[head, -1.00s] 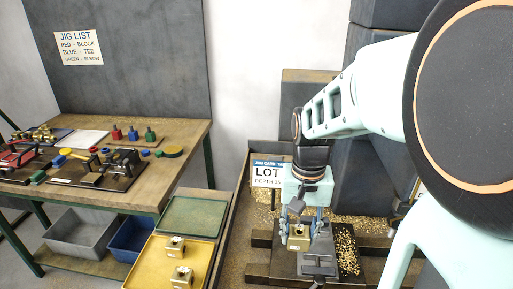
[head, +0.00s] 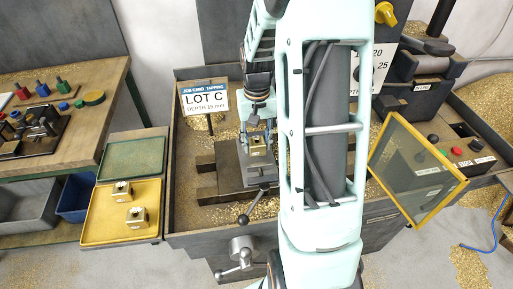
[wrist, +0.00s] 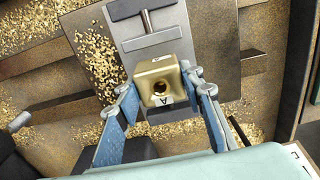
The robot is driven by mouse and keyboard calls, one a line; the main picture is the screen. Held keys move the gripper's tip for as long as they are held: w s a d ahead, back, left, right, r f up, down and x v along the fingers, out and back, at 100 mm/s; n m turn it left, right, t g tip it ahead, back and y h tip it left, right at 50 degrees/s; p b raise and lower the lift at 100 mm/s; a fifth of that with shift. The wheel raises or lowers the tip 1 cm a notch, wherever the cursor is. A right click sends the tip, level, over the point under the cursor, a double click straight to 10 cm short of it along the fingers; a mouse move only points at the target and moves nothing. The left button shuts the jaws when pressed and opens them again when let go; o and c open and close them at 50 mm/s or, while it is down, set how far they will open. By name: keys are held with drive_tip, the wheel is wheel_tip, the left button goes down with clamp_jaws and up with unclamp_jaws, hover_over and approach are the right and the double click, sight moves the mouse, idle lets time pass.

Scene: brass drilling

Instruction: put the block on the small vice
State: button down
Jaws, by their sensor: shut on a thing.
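A brass block (head: 258,150) with a round hole in its upper face sits between my fingertips. In the wrist view the block (wrist: 158,92) shows a white label marked A. My gripper (head: 257,138) is shut on the block; both fingers also show in the wrist view (wrist: 160,92). The small vice (head: 262,175) is grey and stands on a dark plate. In the wrist view the vice (wrist: 150,42), with its T-shaped handle, lies right beside and partly behind the block. I cannot tell whether the block touches the vice.
A yellow tray (head: 97,225) with two more brass blocks lies to the left, by an empty green tray (head: 133,157). A job card (head: 205,100) reads LOT C, depth 15 mm. Brass chips (wrist: 98,62) lie around the plate. A yellow-framed guard (head: 415,168) stands at right.

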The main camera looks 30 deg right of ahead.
sight(257, 149)
drive_tip(key=shift+f, duration=1.5)
drive_tip(key=shift+f, duration=0.2)
drive_tip(key=c, duration=1.3)
unclamp_jaws()
drive_tip(key=shift+r, duration=0.1)
wheel_tip(257, 149, up, 12)
drive_tip(key=shift+r, duration=0.1)
